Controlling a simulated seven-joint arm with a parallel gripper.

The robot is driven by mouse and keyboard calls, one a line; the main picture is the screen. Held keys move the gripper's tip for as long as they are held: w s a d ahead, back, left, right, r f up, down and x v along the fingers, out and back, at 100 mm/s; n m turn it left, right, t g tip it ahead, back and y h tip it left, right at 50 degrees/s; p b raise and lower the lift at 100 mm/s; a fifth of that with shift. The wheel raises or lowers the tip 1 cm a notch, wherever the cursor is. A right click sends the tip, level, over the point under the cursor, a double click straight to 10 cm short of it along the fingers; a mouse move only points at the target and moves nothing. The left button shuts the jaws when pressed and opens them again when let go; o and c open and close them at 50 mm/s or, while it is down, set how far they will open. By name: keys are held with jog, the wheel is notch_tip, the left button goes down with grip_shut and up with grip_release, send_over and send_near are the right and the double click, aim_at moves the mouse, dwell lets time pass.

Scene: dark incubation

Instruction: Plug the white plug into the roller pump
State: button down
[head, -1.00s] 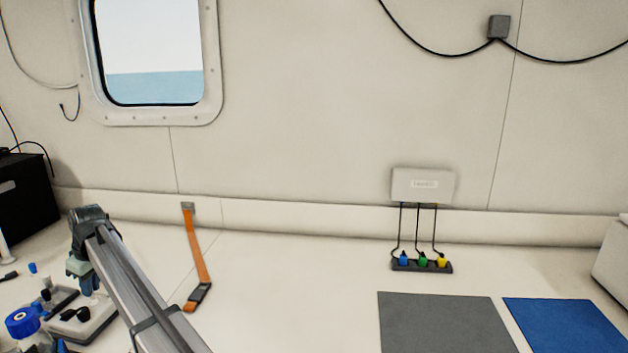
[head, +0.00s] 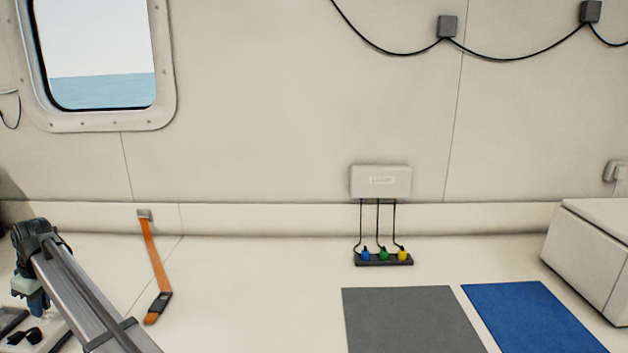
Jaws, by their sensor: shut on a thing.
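My gripper (head: 36,304) is low at the left edge, pointing down over dark items on the worktop. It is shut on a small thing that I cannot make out. My arm crosses the lower left corner. I cannot pick out the roller pump in this view. Blue (head: 366,255), green (head: 382,255) and yellow (head: 402,255) plugs sit in a dark strip (head: 384,261), wired to a white wall box (head: 381,182).
An orange strap (head: 155,258) lies down the wall and onto the worktop right of my arm. A grey mat (head: 412,320) and a blue mat (head: 535,317) lie at the front right. A white case (head: 590,258) stands at the right. The middle worktop is clear.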

jog(key=shift+f, duration=0.7)
dwell(1.1)
jog(key=c, duration=1.1)
grip_release()
jog(key=shift+o, duration=0.2)
